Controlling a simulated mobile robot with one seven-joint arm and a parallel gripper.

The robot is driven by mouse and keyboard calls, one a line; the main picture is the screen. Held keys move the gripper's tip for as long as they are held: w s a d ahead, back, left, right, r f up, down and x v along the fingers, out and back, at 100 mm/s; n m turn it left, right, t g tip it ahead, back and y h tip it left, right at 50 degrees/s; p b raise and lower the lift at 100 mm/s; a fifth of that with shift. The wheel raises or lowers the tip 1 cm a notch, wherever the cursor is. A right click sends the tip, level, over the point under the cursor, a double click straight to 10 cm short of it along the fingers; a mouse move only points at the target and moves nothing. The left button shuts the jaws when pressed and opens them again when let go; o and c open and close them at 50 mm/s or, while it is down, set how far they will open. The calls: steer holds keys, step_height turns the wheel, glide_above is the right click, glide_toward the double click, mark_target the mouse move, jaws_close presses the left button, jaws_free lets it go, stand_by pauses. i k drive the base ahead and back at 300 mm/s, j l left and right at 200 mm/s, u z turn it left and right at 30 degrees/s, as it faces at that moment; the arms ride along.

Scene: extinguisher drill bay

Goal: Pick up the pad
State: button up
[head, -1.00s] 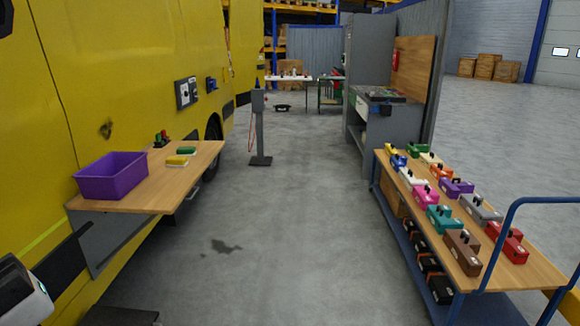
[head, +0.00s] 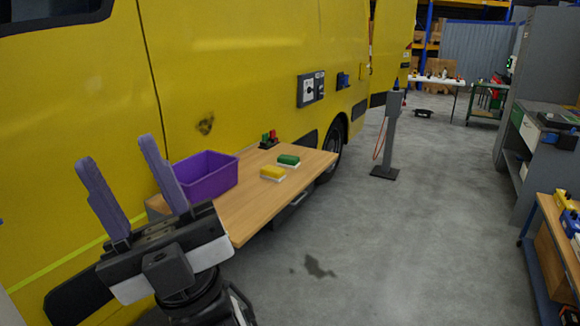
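Two small pads lie on a wooden fold-down table (head: 244,217) at the side of the yellow van. One is a yellow pad (head: 272,173) with a pale underside. The other is a green pad (head: 288,160), also with a pale underside, just behind it. My gripper (head: 121,172) is raised at the lower left, with its two purple fingers spread wide and nothing between them. It is to the left of the pads and well apart from them.
A purple bin (head: 212,180) stands on the table, left of the pads. Small red and green items (head: 268,139) stand at the table's back edge. A grey post (head: 387,140) stands beyond the table. The floor in front is clear, with a dark stain (head: 318,267).

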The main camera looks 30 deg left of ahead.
mark_target(274, 174)
steer(key=i+u, duration=0.15)
steer(key=i, duration=0.45)
steer(key=i+l+u, duration=0.15)
steer(key=i, duration=0.45)
steer(key=i+l+u, duration=0.2)
steer(key=i+u, duration=0.25)
steer(key=i+l+u, duration=1.05)
steer(key=l+u, duration=0.2)
steer(key=l, duration=0.15)
